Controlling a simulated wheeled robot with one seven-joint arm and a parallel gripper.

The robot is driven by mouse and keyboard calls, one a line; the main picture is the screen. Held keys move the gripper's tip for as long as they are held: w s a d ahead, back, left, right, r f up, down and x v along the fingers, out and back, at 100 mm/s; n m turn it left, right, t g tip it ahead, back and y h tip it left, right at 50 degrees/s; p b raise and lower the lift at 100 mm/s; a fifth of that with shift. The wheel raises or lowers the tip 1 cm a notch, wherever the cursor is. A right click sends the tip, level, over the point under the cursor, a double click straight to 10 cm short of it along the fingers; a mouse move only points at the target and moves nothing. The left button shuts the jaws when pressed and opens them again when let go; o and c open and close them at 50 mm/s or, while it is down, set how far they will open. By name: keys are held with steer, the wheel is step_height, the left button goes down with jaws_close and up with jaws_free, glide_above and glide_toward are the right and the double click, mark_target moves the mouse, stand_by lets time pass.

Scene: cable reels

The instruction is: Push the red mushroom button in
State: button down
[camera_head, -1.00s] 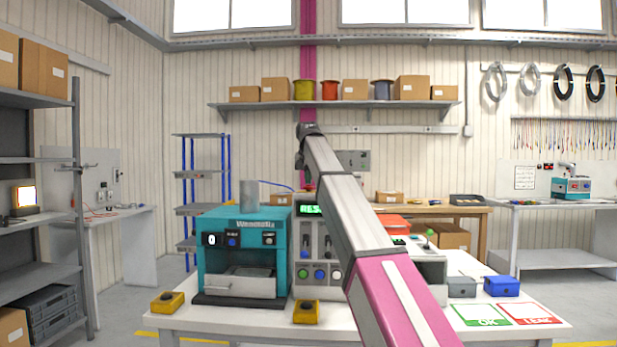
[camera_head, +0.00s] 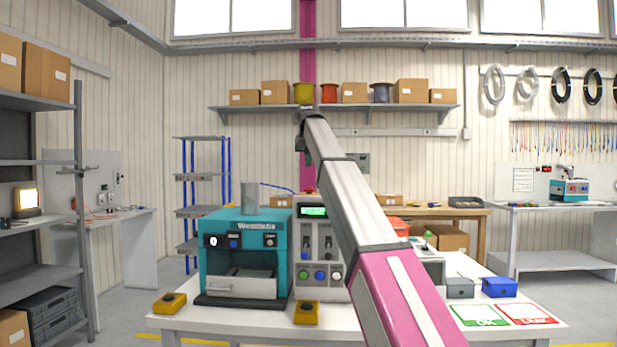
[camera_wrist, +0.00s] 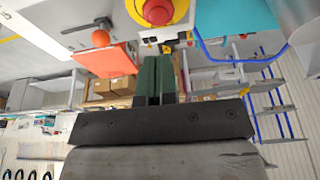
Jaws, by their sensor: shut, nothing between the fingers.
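The red mushroom button (camera_wrist: 158,11) sits on a round yellow base at the top edge of the wrist view, partly cut off. In the head view a small red spot on top of the grey control box (camera_head: 318,238) appears to be the same button (camera_head: 310,191). My gripper (camera_wrist: 158,58) shows dark green fingers side by side, shut and empty. Its tips point towards the button in the wrist picture, with a visible gap between them. In the head view the end of my arm is above and behind the box, and the fingers are too small to make out.
A teal machine (camera_head: 243,255) with a grey cylinder on top stands left of the control box. Yellow boxes (camera_head: 170,303) lie at the table's front. A blue box (camera_head: 500,287) and green and red cards are at right. An orange-red panel (camera_wrist: 103,58) shows in the wrist view.

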steer(key=v, duration=0.6)
steer(key=shift+a+r, duration=0.1)
steer(key=shift+a, duration=0.05)
